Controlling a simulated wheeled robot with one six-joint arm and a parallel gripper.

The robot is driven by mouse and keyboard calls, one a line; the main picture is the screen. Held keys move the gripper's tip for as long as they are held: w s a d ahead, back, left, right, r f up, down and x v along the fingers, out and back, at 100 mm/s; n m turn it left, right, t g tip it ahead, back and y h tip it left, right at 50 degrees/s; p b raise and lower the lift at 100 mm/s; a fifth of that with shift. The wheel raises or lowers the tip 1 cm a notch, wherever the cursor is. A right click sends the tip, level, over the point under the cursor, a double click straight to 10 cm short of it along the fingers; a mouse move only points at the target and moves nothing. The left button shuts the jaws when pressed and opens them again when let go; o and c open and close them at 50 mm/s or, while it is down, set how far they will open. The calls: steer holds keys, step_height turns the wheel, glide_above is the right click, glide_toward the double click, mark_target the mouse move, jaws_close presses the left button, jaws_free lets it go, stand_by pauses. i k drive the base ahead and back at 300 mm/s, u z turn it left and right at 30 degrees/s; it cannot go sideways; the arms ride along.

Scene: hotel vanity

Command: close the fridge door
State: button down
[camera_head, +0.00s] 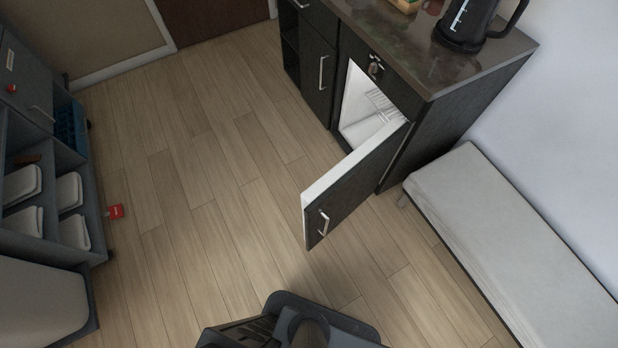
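The fridge door (357,188) stands wide open, swung out over the floor from the dark vanity cabinet. Its outer face is dark, its edge is white, and a silver handle (323,223) sits near its free end. The white fridge interior (366,110) shows a wire shelf and looks otherwise empty in the part I can see. The door's hinge side is at the right of the opening. My gripper is not in this view; only parts of my own body show at the bottom edge, apart from the door.
A white-topped bench (515,240) stands right of the fridge by the wall. A black kettle (468,25) is on the counter (425,50). A grey cart (60,195) with folded towels stands at the left, a red item (116,212) beside it. The wood floor (205,170) between is clear.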

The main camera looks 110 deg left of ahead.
mark_target(328, 202)
steer(key=u, duration=3.15)
steer(key=i, duration=0.5)
steer(key=k, duration=1)
steer(key=u, duration=1.3)
steer(key=i, duration=0.75)
steer(key=z, duration=1.2)
